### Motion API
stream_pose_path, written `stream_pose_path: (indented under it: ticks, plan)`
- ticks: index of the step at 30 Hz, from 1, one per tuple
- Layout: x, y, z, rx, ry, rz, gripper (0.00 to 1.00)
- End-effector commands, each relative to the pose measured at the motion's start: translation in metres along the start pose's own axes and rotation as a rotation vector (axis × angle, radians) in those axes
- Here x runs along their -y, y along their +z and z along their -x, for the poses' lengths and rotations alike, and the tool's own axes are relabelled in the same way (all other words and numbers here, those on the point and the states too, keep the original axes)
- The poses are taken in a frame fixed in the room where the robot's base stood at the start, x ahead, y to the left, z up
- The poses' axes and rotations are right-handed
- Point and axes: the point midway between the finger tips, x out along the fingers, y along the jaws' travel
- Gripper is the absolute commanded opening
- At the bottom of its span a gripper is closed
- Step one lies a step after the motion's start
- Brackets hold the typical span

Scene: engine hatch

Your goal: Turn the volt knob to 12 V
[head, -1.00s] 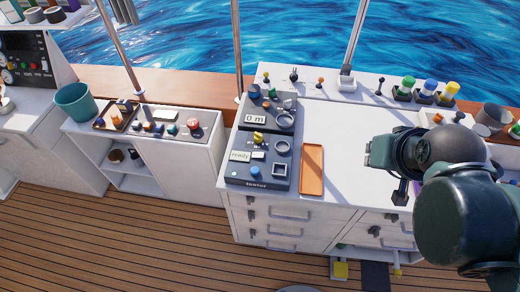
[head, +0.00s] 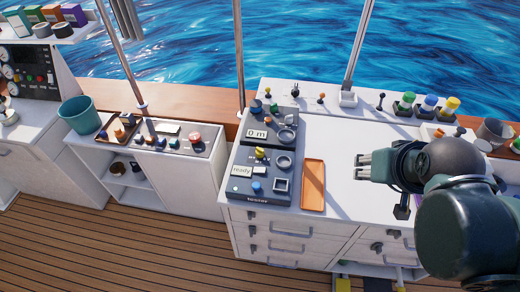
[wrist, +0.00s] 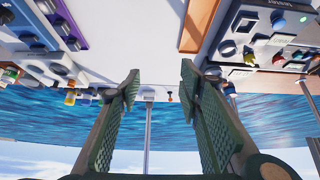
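A dark tester box (head: 240,196) stands at the left end of the white counter. It carries a display reading "ready" (head: 241,171), a yellow knob (head: 260,153) and a blue knob (head: 256,187). I cannot tell which knob is the volt knob; the scale marks are too small to read. My gripper (head: 362,169) is over the counter, right of the tester and the orange tray, apart from both. In the wrist view its two green ridged fingers (wrist: 160,85) are spread with nothing between them. That view is upside down, with panels and knobs at upper right.
An orange tray (head: 313,186) lies between the tester and my gripper. A second dark box reading "0 m" (head: 257,133) stands behind the tester. Coloured knobs line the back ledge (head: 340,103). The white countertop (head: 345,138) around my gripper is largely clear.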

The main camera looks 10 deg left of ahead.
Motion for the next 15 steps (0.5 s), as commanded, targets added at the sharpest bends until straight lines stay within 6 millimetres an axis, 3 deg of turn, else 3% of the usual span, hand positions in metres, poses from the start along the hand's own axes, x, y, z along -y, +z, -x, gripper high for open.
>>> stream_pose_path:
  ticks: [15]
  plan:
    - [0.035,-0.046,-0.012,0.087,-0.046,0.191,0.36]
